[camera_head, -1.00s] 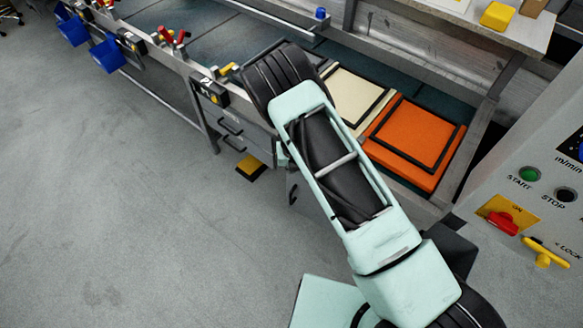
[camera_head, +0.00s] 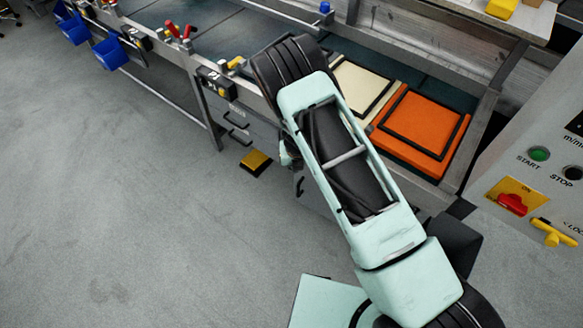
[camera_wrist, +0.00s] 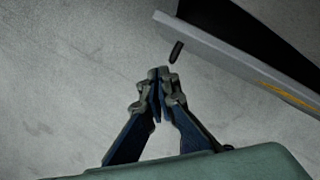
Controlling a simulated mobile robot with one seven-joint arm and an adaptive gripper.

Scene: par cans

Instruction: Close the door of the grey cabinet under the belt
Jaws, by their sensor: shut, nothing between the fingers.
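The grey cabinet door (camera_wrist: 235,57) shows in the wrist view as a panel running from top middle to right, with a yellow mark and a dark space behind its edge. It seems to stand open. Its black handle (camera_wrist: 176,51) is near the panel's left end; a black handle (camera_head: 300,187) also shows in the head view beside my arm. My gripper (camera_wrist: 160,74) is shut and empty, its tips just below and left of the handle, seemingly apart from it.
The belt (camera_head: 213,28) runs above, with an orange panel (camera_head: 420,122) and a cream panel (camera_head: 357,91) on it. A grey drawer front (camera_head: 240,128) is left of my arm. A yellow-black block (camera_head: 256,162) lies on the floor. A control panel stands at right. Floor at left is clear.

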